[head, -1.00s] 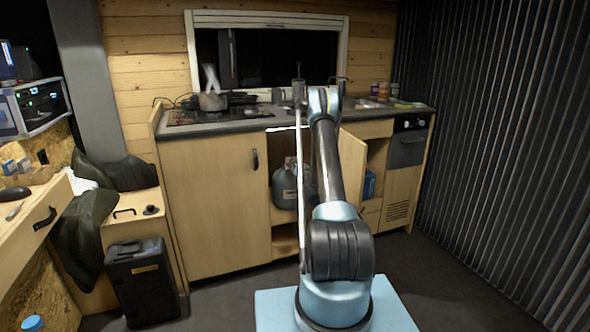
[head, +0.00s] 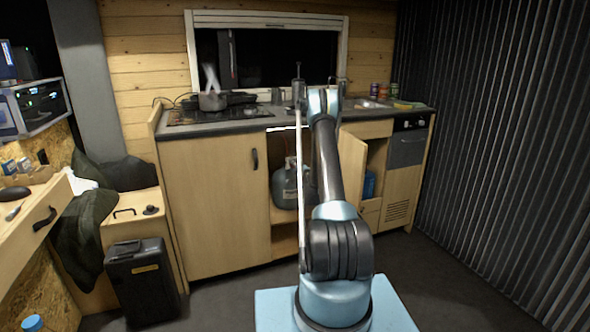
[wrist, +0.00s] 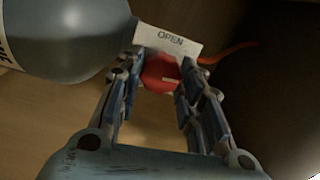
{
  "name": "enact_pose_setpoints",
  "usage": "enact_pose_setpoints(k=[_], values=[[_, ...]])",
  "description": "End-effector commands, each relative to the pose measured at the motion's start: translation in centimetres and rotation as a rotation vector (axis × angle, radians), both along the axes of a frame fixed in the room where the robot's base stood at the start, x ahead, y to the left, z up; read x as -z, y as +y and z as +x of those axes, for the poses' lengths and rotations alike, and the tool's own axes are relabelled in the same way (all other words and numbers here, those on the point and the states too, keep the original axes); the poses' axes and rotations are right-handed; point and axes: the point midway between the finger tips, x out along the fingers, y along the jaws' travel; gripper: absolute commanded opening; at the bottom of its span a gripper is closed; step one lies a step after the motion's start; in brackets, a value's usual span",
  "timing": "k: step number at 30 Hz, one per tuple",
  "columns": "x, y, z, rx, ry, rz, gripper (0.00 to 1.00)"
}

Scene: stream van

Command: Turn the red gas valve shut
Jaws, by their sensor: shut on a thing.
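The red gas valve (wrist: 160,74) sits between the fingers of my gripper (wrist: 160,85) in the wrist view, and my gripper is shut on it. A white tag reading "OPEN" (wrist: 170,40) is right beside the valve. The grey gas bottle (wrist: 65,35) lies across the upper left of the wrist view. In the head view the bottle (head: 284,186) stands inside the open cupboard under the counter. My arm hides part of the cupboard in the head view, and neither the valve nor my gripper can be made out there.
An orange-red hose (wrist: 232,51) runs off to the right of the valve. The cupboard door (head: 352,160) stands open to the right of my arm. A closed door (head: 215,205) is on the left. A black case (head: 143,283) stands on the floor at left.

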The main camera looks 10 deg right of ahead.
Motion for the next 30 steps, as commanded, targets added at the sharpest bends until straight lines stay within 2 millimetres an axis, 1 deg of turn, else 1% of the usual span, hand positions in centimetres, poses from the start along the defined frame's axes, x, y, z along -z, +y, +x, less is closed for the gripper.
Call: enact_pose_setpoints(k=[1,9,25,26,27,28,30], values=[[0.12,-0.55,-0.06,0.009,0.005,0.019,0.10],[0.19,-0.59,-0.06,0.010,0.023,0.105,0.10],[0.22,-0.61,-0.08,0.010,0.026,0.124,0.10],[0.22,-0.61,-0.08,0.010,0.027,0.124,0.41],[0.22,-0.61,-0.08,0.010,0.026,0.124,0.50],[0.21,-0.58,-0.07,0.009,0.026,0.124,0.54],[0.17,-0.48,-0.06,0.007,0.026,0.124,0.54]])
